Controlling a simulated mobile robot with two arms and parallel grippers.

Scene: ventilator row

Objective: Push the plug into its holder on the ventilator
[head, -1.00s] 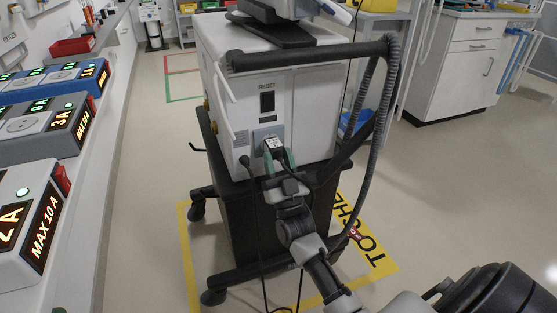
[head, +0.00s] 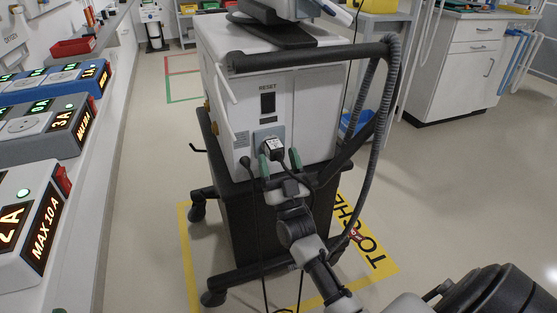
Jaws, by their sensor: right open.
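The ventilator (head: 313,110) is a white box on a dark wheeled cart, with a RESET label and a black switch on the face toward me. The plug (head: 271,150), dark with a white label, sits at the grey holder plate (head: 263,134) low on that face. How deep it is seated I cannot tell. A black cable runs down from the plug. My right gripper (head: 280,162) is open, with its green-tipped fingers spread apart on either side of the plug, not clamped on it. My left gripper is not in view.
A second black cable (head: 252,200) hangs at the left. A bench with lit socket boxes (head: 40,130) lines the left. The floor (head: 450,190) at right is clear.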

